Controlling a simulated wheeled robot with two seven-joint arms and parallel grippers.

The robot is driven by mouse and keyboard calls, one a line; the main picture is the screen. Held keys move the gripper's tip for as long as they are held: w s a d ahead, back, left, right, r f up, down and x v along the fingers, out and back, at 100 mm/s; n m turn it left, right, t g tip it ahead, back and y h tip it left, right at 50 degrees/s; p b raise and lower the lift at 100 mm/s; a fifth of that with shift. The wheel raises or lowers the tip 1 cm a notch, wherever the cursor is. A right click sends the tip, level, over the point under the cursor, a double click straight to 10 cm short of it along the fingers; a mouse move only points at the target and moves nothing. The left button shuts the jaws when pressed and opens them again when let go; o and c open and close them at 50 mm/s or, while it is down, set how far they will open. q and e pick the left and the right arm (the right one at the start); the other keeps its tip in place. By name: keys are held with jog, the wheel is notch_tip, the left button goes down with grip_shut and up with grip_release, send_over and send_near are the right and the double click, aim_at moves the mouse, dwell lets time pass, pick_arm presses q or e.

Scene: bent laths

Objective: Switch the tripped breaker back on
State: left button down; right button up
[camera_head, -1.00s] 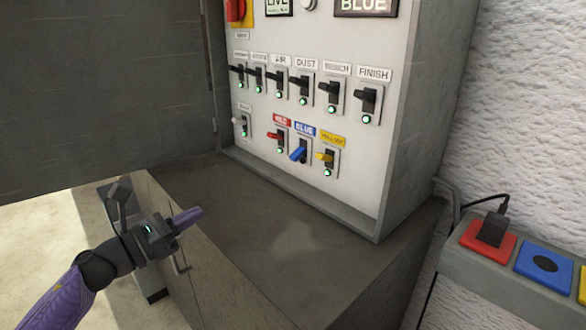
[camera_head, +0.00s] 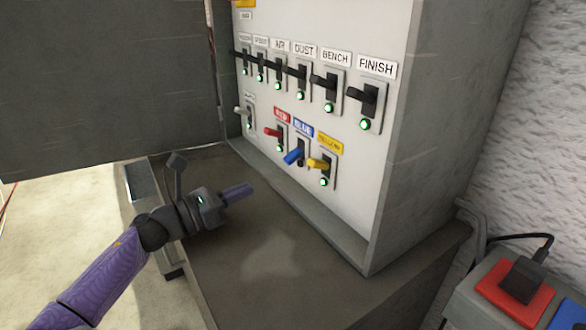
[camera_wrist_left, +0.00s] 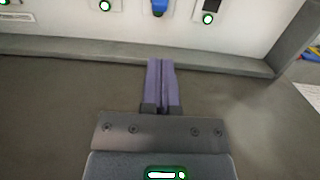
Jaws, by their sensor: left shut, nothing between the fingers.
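The breaker panel (camera_head: 360,190) holds two rows of breakers. The lower-row breaker labelled BLUE has a blue lever (camera_head: 293,157) that hangs lower than its neighbours, and I see no green light under it. The red lever (camera_head: 272,132) and yellow lever (camera_head: 318,164) beside it stick out, each with a lit green lamp. My left gripper (camera_head: 249,188) is shut and empty, in front of and below the lower row, apart from the panel. In the left wrist view its fingers (camera_wrist_left: 160,64) point towards the blue lever (camera_wrist_left: 159,6), which is cut by the top edge. My right gripper is out of view.
An upper row of black levers (camera_head: 331,82) shows green lamps. The cabinet's open dark door (camera_head: 100,85) stands at left. A grey ledge (camera_head: 285,265) lies below the panel. A red socket (camera_head: 500,288) with a black plug (camera_head: 523,280) is at lower right.

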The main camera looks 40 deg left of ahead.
aim_at(293, 156)
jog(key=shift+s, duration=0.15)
pick_arm(q)
jog(key=b+x, duration=0.1)
jog(key=x, duration=0.8)
jog(key=shift+w, duration=0.15)
jog(key=shift+w+d, duration=0.15)
jog(key=shift+w, duration=0.15)
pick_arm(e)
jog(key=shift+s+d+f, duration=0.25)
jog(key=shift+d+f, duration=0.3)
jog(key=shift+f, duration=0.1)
pick_arm(q)
jog(key=shift+r, duration=0.1)
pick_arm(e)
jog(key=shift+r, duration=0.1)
